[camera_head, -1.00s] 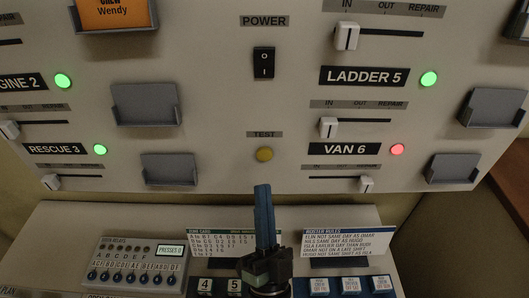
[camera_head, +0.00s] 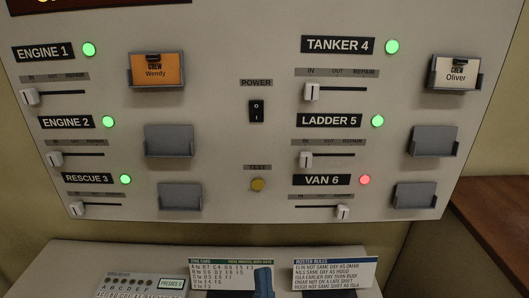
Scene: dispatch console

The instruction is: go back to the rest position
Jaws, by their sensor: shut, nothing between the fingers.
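My gripper (camera_head: 263,281) shows at the bottom centre of the head view, with only its blue fingers in the frame. The fingers are together with nothing between them. They stand in front of the white time card (camera_head: 225,274) on the desk, below the console panel (camera_head: 220,130). The rest of the arm is below the frame.
The panel has sliders and lamps; the Van 6 lamp (camera_head: 365,180) is red, the others green. Crew cards for Wendy (camera_head: 156,72) and Oliver (camera_head: 455,73) sit in holders. A roster rules card (camera_head: 335,274) and a button box (camera_head: 142,284) are on the desk.

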